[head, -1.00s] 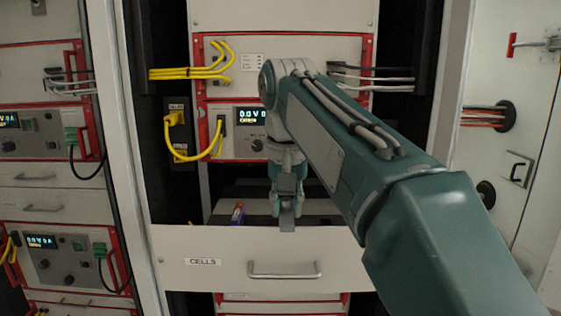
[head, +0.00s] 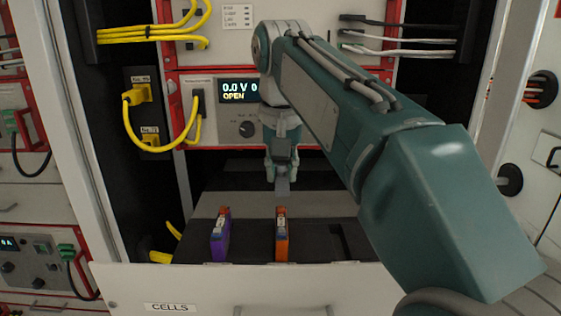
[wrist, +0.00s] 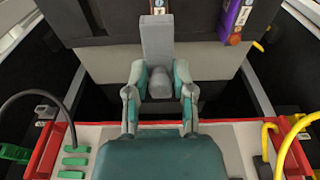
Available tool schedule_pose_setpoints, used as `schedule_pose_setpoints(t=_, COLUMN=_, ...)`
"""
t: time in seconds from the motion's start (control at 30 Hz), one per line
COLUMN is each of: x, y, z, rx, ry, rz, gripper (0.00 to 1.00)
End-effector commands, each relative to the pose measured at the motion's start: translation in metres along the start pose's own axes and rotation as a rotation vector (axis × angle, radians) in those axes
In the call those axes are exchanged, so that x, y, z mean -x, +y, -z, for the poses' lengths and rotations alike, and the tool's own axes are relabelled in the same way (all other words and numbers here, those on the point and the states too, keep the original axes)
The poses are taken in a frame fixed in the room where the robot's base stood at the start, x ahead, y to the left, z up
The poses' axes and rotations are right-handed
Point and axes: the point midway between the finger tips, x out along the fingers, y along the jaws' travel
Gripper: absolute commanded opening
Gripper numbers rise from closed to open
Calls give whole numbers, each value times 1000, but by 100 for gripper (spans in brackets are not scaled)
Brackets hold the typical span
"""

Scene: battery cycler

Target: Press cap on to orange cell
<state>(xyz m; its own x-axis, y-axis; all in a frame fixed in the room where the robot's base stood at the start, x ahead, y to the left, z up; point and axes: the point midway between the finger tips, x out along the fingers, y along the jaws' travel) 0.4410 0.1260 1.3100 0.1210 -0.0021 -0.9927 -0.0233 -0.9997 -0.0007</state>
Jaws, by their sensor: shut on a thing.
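The orange cell (head: 282,240) stands upright in the dark tray of the open drawer. Its top end shows at the upper edge of the wrist view (wrist: 160,7). My gripper (head: 282,172) is shut on a grey piece (head: 282,186), which looks like the cap. In the wrist view the grey piece (wrist: 157,42) sticks out from between the fingers toward the orange cell. In the head view its lower end appears just above and behind the cell's top, with a small gap. The cap's underside is hidden.
A purple cell (head: 220,238) stands upright to the left of the orange one. An empty slot (head: 340,242) is at right in the tray. The drawer front (head: 200,290) is nearest. Yellow cables (head: 160,145) hang at left; the cycler panel (head: 238,105) stands behind.

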Motion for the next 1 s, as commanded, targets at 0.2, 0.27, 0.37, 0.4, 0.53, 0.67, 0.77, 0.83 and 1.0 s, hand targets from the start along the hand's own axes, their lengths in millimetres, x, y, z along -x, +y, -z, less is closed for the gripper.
schedule_pose_setpoints(t=0.2, x=-19, y=0, z=-3, rx=1, ry=-1, rz=-1, gripper=5)
schedule_pose_setpoints(t=0.27, x=-24, y=0, z=-3, rx=1, ry=-1, rz=-1, gripper=5)
schedule_pose_setpoints(t=0.37, x=-33, y=0, z=-4, rx=1, ry=-2, rz=-1, gripper=5)
schedule_pose_setpoints(t=0.4, x=-36, y=0, z=-5, rx=1, ry=-1, rz=-1, gripper=5)
schedule_pose_setpoints(t=0.53, x=-47, y=0, z=-6, rx=0, ry=-1, rz=0, gripper=5)
schedule_pose_setpoints(t=0.67, x=-56, y=0, z=-7, rx=0, ry=0, rz=0, gripper=5)
schedule_pose_setpoints(t=0.77, x=-61, y=0, z=-8, rx=0, ry=-1, rz=0, gripper=5)
schedule_pose_setpoints(t=0.83, x=-63, y=0, z=-8, rx=0, ry=0, rz=0, gripper=5)
schedule_pose_setpoints(t=1.0, x=-64, y=0, z=-8, rx=0, ry=1, rz=0, gripper=5)
